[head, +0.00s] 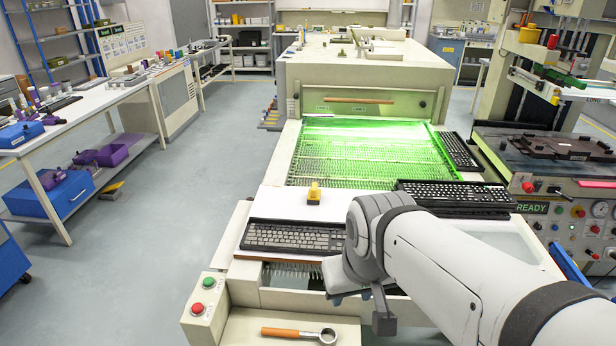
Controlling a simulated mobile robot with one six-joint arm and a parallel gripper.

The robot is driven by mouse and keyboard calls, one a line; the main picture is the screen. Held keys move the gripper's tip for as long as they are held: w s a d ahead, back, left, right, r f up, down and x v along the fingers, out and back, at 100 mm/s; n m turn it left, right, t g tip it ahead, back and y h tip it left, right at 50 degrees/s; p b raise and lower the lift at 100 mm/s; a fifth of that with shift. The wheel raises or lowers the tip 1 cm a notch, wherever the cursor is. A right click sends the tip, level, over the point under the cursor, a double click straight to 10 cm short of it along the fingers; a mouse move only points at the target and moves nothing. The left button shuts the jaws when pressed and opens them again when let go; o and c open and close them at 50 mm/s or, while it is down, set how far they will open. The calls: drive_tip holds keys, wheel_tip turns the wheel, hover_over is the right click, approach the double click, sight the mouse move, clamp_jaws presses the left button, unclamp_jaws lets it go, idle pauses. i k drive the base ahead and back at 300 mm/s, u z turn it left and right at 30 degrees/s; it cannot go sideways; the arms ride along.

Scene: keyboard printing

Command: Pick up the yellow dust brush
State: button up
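A small yellow object (314,194), which looks like the dust brush, stands on the white panel (275,204) behind the left keyboard; its bristles are not clear at this size. My arm comes in from the lower right. My gripper (362,304) hangs at the front edge of the machine, nearer the camera than the yellow object and to its right, apart from it. A dark finger-like part shows below the wrist. The wrist hides most of the gripper, so its opening is not clear.
A dark keyboard (292,237) lies between the yellow object and the machine's front. A black keyboard (454,195) lies to the right, another (459,152) beside the green-lit mesh belt (370,150). A wooden-handled tool (290,332) lies on the front shelf near a button box (204,298).

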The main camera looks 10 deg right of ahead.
sight(314, 195)
drive_tip(key=z, duration=0.15)
drive_tip(key=i, duration=1)
